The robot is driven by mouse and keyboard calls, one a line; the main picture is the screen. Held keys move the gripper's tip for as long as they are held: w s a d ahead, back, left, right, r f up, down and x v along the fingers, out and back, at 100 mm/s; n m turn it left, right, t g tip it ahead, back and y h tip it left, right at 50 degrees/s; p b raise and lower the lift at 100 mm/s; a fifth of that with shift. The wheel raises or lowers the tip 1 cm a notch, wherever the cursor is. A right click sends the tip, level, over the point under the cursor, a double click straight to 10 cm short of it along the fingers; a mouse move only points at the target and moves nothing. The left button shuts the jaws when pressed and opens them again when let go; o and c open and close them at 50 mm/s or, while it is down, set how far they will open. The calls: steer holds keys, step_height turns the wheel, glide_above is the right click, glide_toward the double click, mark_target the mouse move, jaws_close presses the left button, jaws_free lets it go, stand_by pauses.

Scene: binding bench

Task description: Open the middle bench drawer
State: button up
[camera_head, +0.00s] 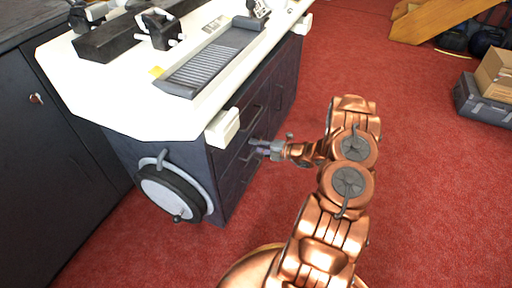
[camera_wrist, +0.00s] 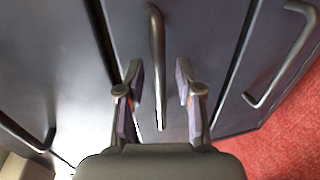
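The middle bench drawer (camera_wrist: 215,45) has a dark front and looks shut, about flush with its neighbours. Its bar handle (camera_wrist: 156,50) runs up the middle of the wrist view. My gripper (camera_wrist: 158,82) is open, with one finger on each side of this handle and a visible gap to it on both sides. In the head view my gripper (camera_head: 258,147) reaches the drawer fronts from the right and partly hides the middle handle.
Neighbouring drawers show handles at the left (camera_wrist: 25,138) and right (camera_wrist: 285,60) of the wrist view. The white benchtop (camera_head: 110,95) with a block on its edge (camera_head: 222,128) overhangs the drawers. A handwheel (camera_head: 175,190) sits on the bench end. Red floor (camera_head: 420,170) is clear to the right.

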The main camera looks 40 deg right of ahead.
steer(key=shift+w+a, duration=0.1)
jaws_close()
stand_by(0.3)
stand_by(0.4)
